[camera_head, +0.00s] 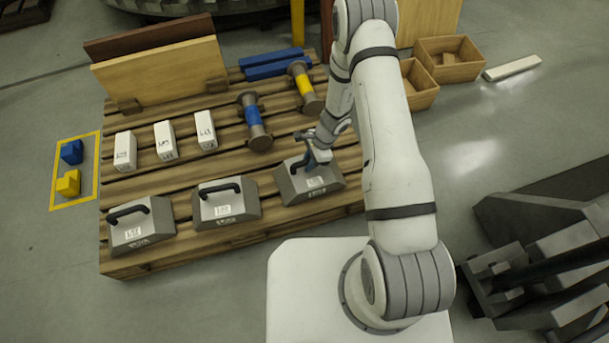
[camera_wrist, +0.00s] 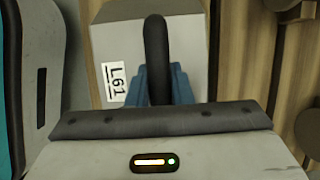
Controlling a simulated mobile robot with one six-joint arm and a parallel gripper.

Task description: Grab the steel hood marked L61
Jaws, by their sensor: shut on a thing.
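The steel hood marked L61 (camera_wrist: 196,52) fills the upper middle of the wrist view, with its white label to the left of its black handle (camera_wrist: 155,40). In the head view this hood (camera_head: 327,181) is the rightmost of three in the front row on the wooden pallet. My gripper (camera_head: 308,160) is over it, and its blue fingers (camera_wrist: 155,85) are shut on the black handle, one on each side. I cannot tell whether the hood rests on the slats or is slightly raised. The other two hoods (camera_head: 228,210) (camera_head: 141,232) stand to its left.
The pallet (camera_head: 190,185) also bears white blocks (camera_head: 165,141), two spools (camera_head: 255,125) (camera_head: 304,90), blue bars (camera_head: 272,70) and leaning boards (camera_head: 160,77). Wooden crates (camera_head: 450,72) stand on the floor behind my arm. Dark machinery (camera_head: 540,270) is at lower right. The floor at left is mostly clear.

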